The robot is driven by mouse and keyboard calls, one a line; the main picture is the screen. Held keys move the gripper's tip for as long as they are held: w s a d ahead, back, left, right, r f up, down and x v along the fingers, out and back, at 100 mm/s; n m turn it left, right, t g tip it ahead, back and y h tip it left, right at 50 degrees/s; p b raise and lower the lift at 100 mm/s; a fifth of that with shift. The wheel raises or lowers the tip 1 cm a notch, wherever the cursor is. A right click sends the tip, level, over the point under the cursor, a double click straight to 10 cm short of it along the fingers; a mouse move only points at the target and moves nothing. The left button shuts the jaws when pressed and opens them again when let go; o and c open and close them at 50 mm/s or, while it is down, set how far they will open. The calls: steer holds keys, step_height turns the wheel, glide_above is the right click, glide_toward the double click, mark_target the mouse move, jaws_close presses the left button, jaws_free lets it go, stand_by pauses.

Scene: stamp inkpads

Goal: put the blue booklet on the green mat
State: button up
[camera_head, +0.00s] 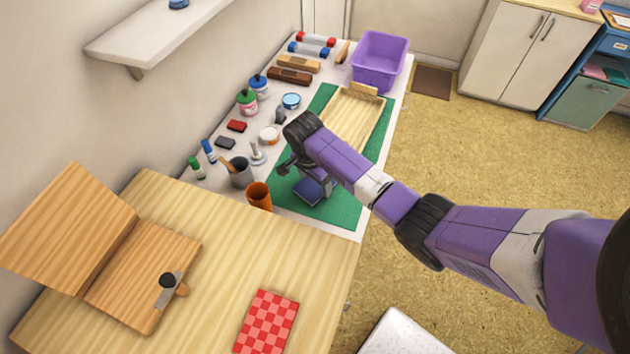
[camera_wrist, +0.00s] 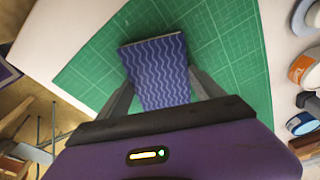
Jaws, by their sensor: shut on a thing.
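The blue booklet (camera_wrist: 158,70), with a pale wavy pattern, is between the two fingers of my gripper (camera_wrist: 160,92) in the wrist view. My gripper is shut on it. In the head view the booklet (camera_head: 308,191) shows below my gripper (camera_head: 312,180), over the near part of the green mat (camera_head: 342,207). The mat (camera_wrist: 228,40) also fills the area behind the booklet in the wrist view. I cannot tell whether the booklet touches the mat. My wrist and arm hide part of the mat in the head view.
A wooden tray (camera_head: 350,112) lies on the mat's far part. A dark pen cup (camera_head: 241,174), an orange cup (camera_head: 259,196) and several inkpads and bottles stand left of the mat. A purple bin (camera_head: 380,62) is at the far end. A red checked booklet (camera_head: 267,322) lies on the near wooden table.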

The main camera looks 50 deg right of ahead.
mark_target(311, 189)
steer(key=o, duration=1.4)
steer(key=shift+f, duration=0.1)
steer(key=shift+o, duration=0.2)
step_height(311, 189, up, 12)
steer(key=a, duration=0.1)
steer(key=shift+a+b, duration=0.4)
steer(key=shift+b, duration=0.05)
